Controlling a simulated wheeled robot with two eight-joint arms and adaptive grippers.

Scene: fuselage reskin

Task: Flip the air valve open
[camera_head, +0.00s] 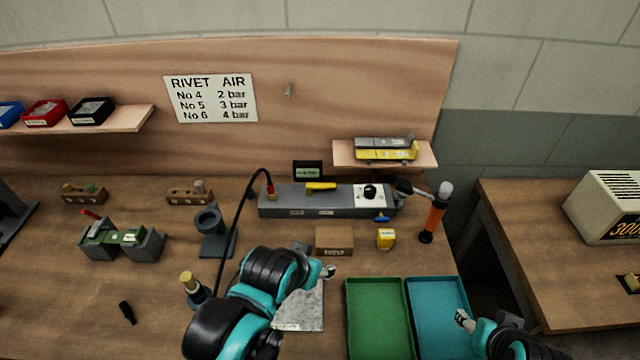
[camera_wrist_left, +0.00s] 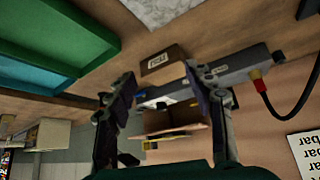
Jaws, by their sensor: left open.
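A grey air manifold (camera_head: 330,203) stands at the back of the bench. A yellow lever (camera_head: 320,186), apparently the air valve handle, lies lengthwise along its top. A black hose with a red fitting (camera_head: 270,191) joins its left end. My left gripper (camera_head: 329,272) is in front of and below the manifold, apart from it, over the bench. In the left wrist view its two fingers (camera_wrist_left: 160,90) are spread with nothing held, and the manifold (camera_wrist_left: 235,70) shows beyond them, partly hidden. My right gripper (camera_head: 463,318) is over the blue tray's right side; its jaw opening is unclear.
Green (camera_head: 378,283) and blue (camera_head: 436,281) trays lie in front. A small shelf (camera_head: 345,158) hangs above.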

